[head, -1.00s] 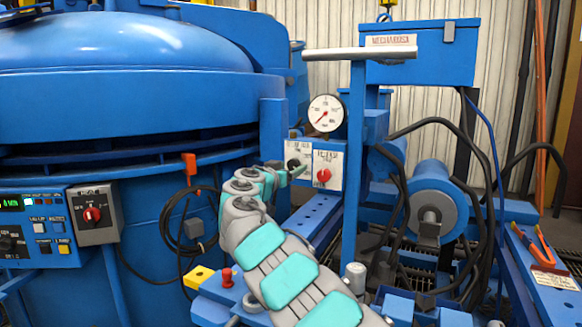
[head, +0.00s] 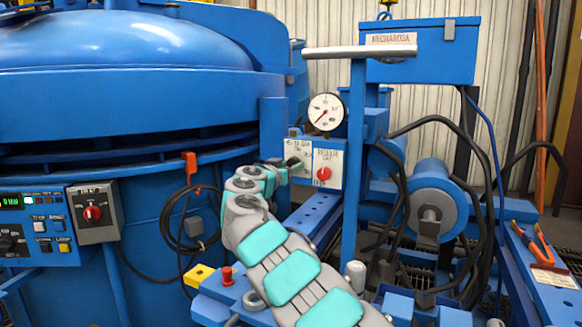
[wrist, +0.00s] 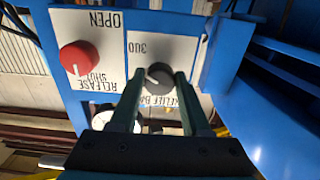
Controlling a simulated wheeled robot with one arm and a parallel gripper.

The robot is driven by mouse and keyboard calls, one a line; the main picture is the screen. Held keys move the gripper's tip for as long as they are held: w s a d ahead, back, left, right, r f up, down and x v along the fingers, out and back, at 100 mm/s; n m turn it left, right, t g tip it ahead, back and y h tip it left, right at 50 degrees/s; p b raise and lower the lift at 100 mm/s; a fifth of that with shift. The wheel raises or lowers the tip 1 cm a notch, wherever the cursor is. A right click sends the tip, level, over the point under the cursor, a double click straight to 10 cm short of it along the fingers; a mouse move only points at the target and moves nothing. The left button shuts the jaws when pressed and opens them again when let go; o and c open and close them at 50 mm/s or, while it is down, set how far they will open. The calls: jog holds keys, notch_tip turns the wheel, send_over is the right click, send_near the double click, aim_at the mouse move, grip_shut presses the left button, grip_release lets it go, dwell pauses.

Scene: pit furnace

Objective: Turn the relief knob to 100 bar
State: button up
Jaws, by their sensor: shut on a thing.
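The relief knob (wrist: 160,74) is a dark round knob on a white plate (wrist: 190,48) in the wrist view, which shows the plate's lettering upside down. A "300" mark sits on the plate near the knob, and the rest of the scale is partly hidden by my fingers. A pale pointer mark shows on the knob's left side. My gripper (wrist: 159,77) is shut on the knob, one finger on each side. In the head view my gripper (head: 286,169) reaches the left plate of the valve box and hides the knob.
The red release knob (head: 323,173) sits just right of the relief plate; it is also in the wrist view (wrist: 78,57). A pressure gauge (head: 325,112) stands above, its needle pointing lower left. A blue post (head: 354,160) rises close to the right.

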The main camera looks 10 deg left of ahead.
grip_shut()
